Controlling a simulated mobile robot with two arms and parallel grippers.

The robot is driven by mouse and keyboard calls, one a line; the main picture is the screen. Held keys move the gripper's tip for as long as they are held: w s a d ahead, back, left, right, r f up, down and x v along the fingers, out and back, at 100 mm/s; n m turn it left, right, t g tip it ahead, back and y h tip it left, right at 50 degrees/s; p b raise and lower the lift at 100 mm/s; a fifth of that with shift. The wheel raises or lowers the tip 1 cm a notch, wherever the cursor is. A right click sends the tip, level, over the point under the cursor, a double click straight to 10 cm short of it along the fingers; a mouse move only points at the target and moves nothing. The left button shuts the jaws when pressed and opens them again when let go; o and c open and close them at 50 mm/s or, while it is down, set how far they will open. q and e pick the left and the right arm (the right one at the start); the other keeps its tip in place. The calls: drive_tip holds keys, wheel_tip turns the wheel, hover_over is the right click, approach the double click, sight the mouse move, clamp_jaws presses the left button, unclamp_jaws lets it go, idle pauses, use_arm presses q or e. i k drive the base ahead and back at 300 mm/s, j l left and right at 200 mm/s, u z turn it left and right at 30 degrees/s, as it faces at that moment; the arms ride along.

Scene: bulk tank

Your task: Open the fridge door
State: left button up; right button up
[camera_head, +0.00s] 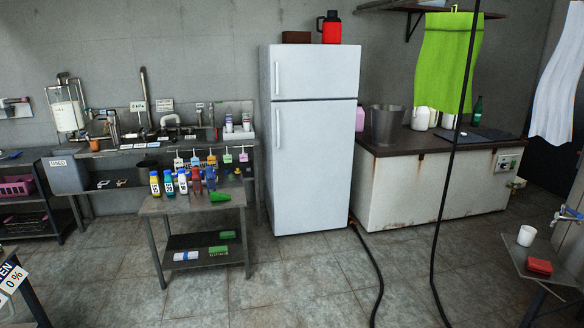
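The white fridge (314,165) stands against the back wall, near the middle of the head view. It has a small upper door (318,75) and a tall lower door (318,170). Both doors look shut. A vertical handle (277,78) is at the left edge of the upper door. Another handle (279,127) is at the upper left of the lower door. Neither of my grippers shows in the head view.
A metal cart (200,205) with several bottles stands left of the fridge, close to its front. A counter (430,190) stands to the right. A black hose (372,265) lies on the floor at the right. The tiled floor before the fridge is otherwise clear.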

sight(313, 141)
drive_tip(key=i, duration=2.2)
